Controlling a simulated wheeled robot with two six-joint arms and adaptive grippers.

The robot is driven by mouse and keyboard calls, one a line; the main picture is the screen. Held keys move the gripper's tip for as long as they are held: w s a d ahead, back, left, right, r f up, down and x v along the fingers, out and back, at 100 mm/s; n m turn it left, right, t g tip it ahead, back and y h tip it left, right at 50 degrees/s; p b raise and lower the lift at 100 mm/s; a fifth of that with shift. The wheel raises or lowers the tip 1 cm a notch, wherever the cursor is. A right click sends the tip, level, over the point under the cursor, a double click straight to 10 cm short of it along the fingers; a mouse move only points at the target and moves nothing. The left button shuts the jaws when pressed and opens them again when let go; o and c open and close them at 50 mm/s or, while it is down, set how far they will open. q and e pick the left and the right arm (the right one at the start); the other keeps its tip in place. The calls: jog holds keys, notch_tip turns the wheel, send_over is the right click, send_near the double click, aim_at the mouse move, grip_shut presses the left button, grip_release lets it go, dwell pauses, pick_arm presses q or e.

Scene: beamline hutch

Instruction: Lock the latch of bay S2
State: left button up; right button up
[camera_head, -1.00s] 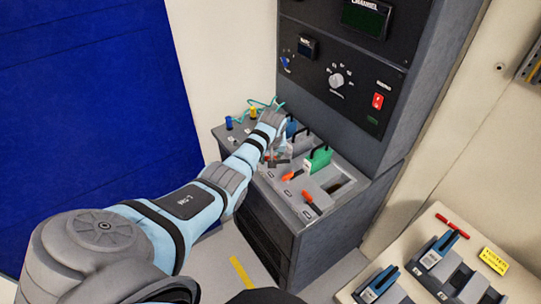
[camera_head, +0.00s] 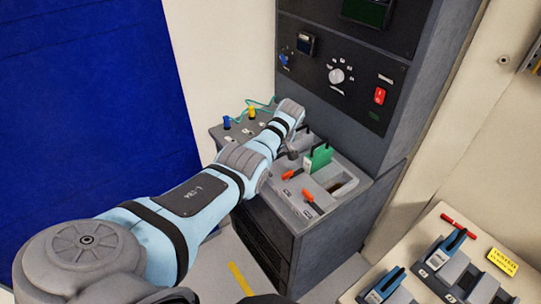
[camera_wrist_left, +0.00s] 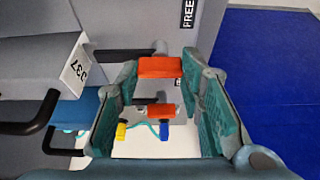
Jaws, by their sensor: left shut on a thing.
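My left gripper (camera_wrist_left: 163,76) is shut on an orange latch handle (camera_wrist_left: 160,66), which spans the gap between its fingertips in the wrist view. A second orange handle (camera_wrist_left: 160,110) lies beyond it. In the head view my left wrist reaches over the grey bay unit, and the fingers and the held handle are mostly hidden. Two other orange latch handles (camera_head: 292,174) (camera_head: 308,195) show in front of the bays. I cannot read which bay the held handle belongs to. My right gripper is not in view.
A green module (camera_head: 321,157) stands in a bay right of my wrist; the rightmost bay (camera_head: 342,184) looks empty. Blue (camera_head: 226,123) and yellow (camera_head: 251,112) plugs stand at the unit's left end.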

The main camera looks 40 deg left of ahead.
pick_arm(q)
jog(key=o, duration=1.2)
jog(key=shift+c, duration=0.2)
jog(key=v, duration=1.2)
jog(key=shift+a, duration=0.1)
